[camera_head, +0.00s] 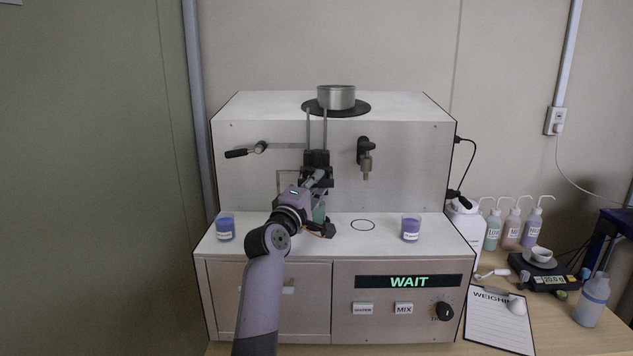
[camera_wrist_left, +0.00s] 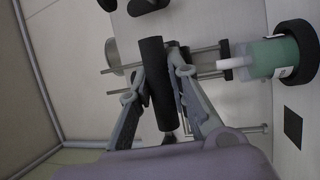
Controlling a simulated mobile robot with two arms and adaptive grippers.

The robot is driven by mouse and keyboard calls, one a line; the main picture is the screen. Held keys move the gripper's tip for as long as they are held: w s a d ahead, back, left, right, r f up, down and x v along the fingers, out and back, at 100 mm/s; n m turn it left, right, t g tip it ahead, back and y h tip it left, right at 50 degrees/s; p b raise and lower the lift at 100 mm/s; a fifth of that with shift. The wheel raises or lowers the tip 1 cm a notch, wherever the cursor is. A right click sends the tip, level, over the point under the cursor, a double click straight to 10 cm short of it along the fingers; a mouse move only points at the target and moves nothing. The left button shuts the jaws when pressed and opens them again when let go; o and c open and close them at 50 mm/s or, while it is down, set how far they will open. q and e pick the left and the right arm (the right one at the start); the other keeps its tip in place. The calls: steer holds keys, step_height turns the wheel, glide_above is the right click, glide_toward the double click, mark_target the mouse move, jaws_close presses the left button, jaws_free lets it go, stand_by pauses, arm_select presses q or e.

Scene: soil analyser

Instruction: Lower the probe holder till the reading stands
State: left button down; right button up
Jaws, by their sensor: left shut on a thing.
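The black probe holder (camera_head: 317,160) sits on two upright rods at the front of the white soil analyser (camera_head: 400,145). My left gripper (camera_head: 318,182) is at the holder. In the left wrist view its fingers (camera_wrist_left: 156,88) are shut on a black cylindrical grip (camera_wrist_left: 153,62). A cup of green liquid (camera_head: 319,214) stands below the holder, partly hidden by my gripper; it also shows in the left wrist view (camera_wrist_left: 283,54), with a white tip at its mouth. I cannot tell how deep the tip goes. The display (camera_head: 409,282) reads WAIT. My right gripper is not in view.
Blue (camera_head: 225,230) and purple (camera_head: 411,230) cups stand on the analyser's ledge. A black lever (camera_head: 240,153) sticks out at left and a nozzle (camera_head: 366,160) hangs at right. A metal pan (camera_head: 336,97) is on top. Bottles and a scale (camera_head: 545,277) stand at right.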

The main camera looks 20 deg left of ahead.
arm_select(q)
steer(key=shift+f, duration=0.35)
steer(key=c, duration=1.5)
jaws_free()
steer(key=v, duration=1.2)
